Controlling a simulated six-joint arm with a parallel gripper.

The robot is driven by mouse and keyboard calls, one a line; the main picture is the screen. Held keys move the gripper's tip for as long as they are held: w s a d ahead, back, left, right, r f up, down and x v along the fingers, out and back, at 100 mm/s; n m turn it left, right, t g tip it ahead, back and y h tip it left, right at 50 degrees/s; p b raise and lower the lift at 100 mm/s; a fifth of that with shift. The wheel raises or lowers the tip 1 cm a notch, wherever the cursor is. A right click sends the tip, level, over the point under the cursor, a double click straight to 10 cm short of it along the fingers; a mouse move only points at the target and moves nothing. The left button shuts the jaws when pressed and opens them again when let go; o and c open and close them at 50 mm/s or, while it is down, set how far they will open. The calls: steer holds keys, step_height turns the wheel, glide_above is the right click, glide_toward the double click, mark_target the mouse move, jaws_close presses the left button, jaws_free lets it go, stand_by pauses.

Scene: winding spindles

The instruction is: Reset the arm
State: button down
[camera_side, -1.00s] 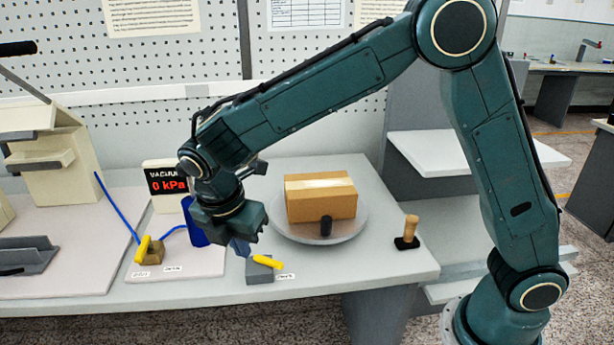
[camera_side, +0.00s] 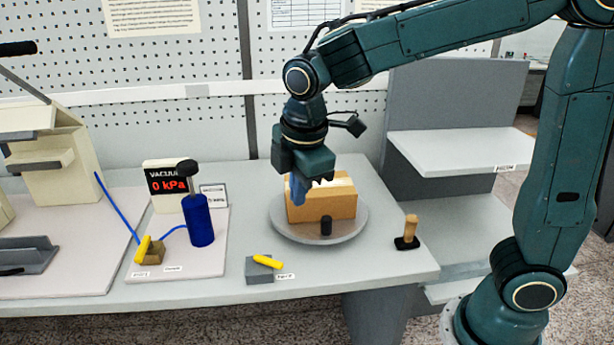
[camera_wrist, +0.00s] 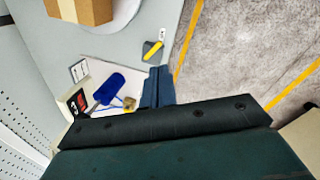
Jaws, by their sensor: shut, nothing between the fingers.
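My gripper (camera_side: 299,188) is shut and empty. In the side view its blue fingers hang in front of the left part of a cardboard box (camera_side: 330,206), hiding some of it; I cannot tell whether they touch it. In the wrist view the fingers (camera_wrist: 157,85) point toward the bench, and the box (camera_wrist: 92,8) is cut off at the top left.
Left are a blue cylinder (camera_side: 199,222), a vacuum display (camera_side: 166,180) and yellow-handled valves (camera_side: 266,261). A wooden-handled stamp (camera_side: 410,230) stands right. Grey shelves (camera_side: 455,150) rise behind.

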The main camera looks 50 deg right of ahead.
steer(key=s+d+r+m+t, duration=0.1)
steer(key=s+d+m, duration=0.3)
steer(key=s+m, duration=0.3)
steer(key=s+d+r+m+t+y, duration=0.1)
steer(key=s+d+m, duration=0.3)
steer(key=s, duration=0.6)
steer(key=r+m+t, duration=0.1)
steer(key=m, duration=0.1)
steer(key=shift+s+d+m+t, duration=0.2)
steer(key=shift+m+t, duration=0.1)
steer(key=shift+m, duration=0.1)
steer(key=c, duration=2.1)
jaws_free()
steer(key=o, duration=0.7)
steer(key=shift+w+r, duration=0.1)
steer(key=shift+c, duration=0.2)
steer(key=w+a+n+g, duration=0.1)
steer(key=w+a+g, duration=0.25)
steer(key=w, duration=1.05)
steer(key=w+a+f+n+g, duration=0.1)
steer(key=w+a+f+g, duration=0.1)
steer(key=w+a+f, duration=0.3)
steer(key=w+f, duration=0.3)
steer(key=w, duration=0.1)
steer(key=shift+w+f+n, duration=0.15)
steer(key=shift+w+n, duration=0.15)
steer(key=shift+w, duration=0.1)
